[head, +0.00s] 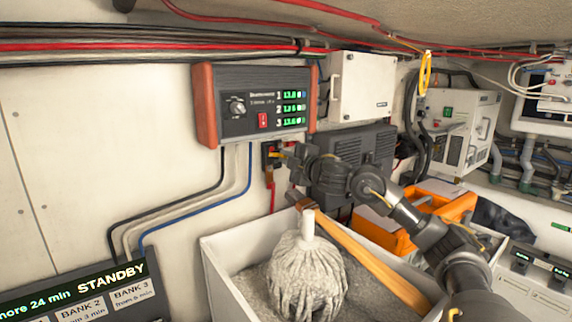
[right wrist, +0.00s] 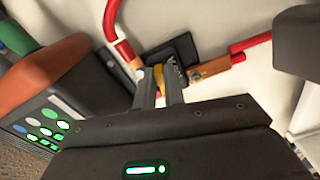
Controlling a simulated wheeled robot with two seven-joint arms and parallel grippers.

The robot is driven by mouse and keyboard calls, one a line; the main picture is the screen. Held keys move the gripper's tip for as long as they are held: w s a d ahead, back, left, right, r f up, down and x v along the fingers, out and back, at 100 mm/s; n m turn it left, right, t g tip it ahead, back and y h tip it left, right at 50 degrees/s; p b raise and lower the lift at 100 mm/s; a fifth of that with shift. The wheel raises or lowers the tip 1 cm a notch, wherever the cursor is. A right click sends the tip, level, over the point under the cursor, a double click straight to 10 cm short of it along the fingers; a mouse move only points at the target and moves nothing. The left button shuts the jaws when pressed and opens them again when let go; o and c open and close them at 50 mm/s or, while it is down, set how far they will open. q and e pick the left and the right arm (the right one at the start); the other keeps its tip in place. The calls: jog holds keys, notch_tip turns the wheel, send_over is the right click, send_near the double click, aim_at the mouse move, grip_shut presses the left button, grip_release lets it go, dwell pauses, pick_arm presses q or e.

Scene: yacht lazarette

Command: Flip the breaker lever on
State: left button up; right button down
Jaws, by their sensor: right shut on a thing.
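The breaker (head: 267,148) is a small black unit on the white wall, just below the battery monitor box, with a red cable running down from it. In the right wrist view the breaker (right wrist: 184,47) shows as a black block between copper tabs and red cables. My right gripper (head: 284,153) reaches it from the right. In the right wrist view the two fingers of the gripper (right wrist: 162,78) are shut on the yellow lever (right wrist: 160,72). The fingers hide part of the lever, and I cannot tell its exact setting. My left gripper is not in view.
The monitor box (head: 262,77) with wooden ends is close above the gripper. Below stand a white bin (head: 228,262) with a mop head (head: 305,272) and a wooden handle (head: 375,262). A dark finned box (head: 352,147) and an orange case (head: 385,232) are to the right.

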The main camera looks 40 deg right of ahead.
jog(key=shift+r+n, duration=0.2)
jog(key=shift+n, duration=1.1)
jog(key=c, duration=1.7)
grip_release()
jog(key=shift+c, duration=0.2)
jog(key=shift+o, duration=1.3)
jog(key=shift+s+a+r, duration=0.1)
jog(key=shift+s+r, duration=0.05)
jog(key=shift+r, duration=0.1)
jog(key=shift+f+b, duration=0.1)
jog(key=shift+b, duration=0.25)
jog(key=s+a+b, duration=0.1)
jog(key=s+b, duration=0.6)
jog(key=s, duration=0.3)
jog(key=shift+s, duration=0.4)
